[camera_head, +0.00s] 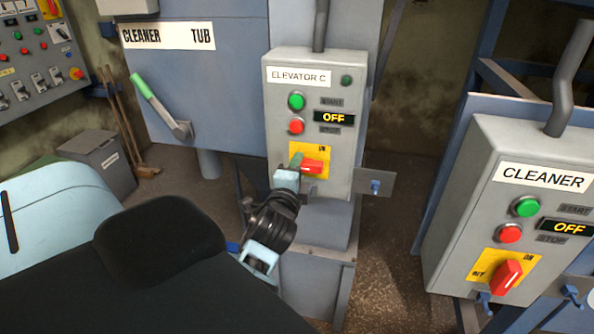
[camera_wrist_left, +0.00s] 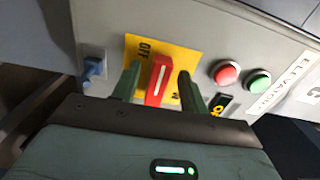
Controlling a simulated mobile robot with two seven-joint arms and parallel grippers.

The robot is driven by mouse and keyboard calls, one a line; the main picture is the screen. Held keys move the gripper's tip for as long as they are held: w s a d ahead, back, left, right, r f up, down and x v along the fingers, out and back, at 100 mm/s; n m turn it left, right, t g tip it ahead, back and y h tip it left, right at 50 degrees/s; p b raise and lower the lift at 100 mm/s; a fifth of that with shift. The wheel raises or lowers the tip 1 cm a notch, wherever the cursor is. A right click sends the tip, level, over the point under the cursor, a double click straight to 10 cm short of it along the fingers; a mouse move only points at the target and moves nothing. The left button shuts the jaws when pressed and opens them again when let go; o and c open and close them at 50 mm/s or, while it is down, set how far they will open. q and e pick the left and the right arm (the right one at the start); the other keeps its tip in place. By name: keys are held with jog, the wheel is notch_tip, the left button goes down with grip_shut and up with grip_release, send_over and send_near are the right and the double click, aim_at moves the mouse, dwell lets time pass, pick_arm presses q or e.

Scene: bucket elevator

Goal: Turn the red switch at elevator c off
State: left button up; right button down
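The red switch (camera_head: 313,166) sits on a yellow plate low on the grey elevator C box (camera_head: 340,185). My left gripper (camera_head: 296,162) is at the box front, covering the plate's left part in the head view. In the left wrist view my left gripper (camera_wrist_left: 160,84) is open, with one finger on each side of the handle and a small gap showing on both sides. The box's display (camera_head: 334,118) reads OFF. My right gripper is not in view.
Green (camera_head: 296,101) and red (camera_head: 296,126) buttons sit above the switch. A green-handled lever (camera_head: 145,87) is at left.

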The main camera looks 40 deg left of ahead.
pick_arm(q)
jog(key=b+v, duration=0.1)
jog(key=v, duration=0.7)
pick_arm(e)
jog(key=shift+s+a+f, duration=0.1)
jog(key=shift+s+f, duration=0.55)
pick_arm(q)
jog(key=shift+w, duration=0.1)
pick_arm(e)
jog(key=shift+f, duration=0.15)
pick_arm(q)
jog(key=s+d+f+n+g+h, duration=0.1)
jog(key=s+d+f+n+h, duration=0.3)
jog(key=f, duration=0.6)
jog(key=d+f+m+g+h, duration=0.1)
jog(key=d+f+g+h, duration=0.3)
jog(key=f, duration=0.6)
jog(key=s+d+f+n+h, duration=0.1)
jog(key=s+d+f+n, duration=0.2)
jog(key=s+f, duration=0.4)
jog(key=s+d+f+n+g+h, duration=0.1)
jog(key=s+d+f+n, duration=0.3)
jog(key=s+d+f, duration=0.2)
notch_tip(320, 180, down, 2)
jog(key=s, duration=0.2)
jog(key=shift+s+d+g+h, duration=0.2)
jog(key=shift+s+g+h, duration=0.1)
jog(key=shift+h, duration=0.1)
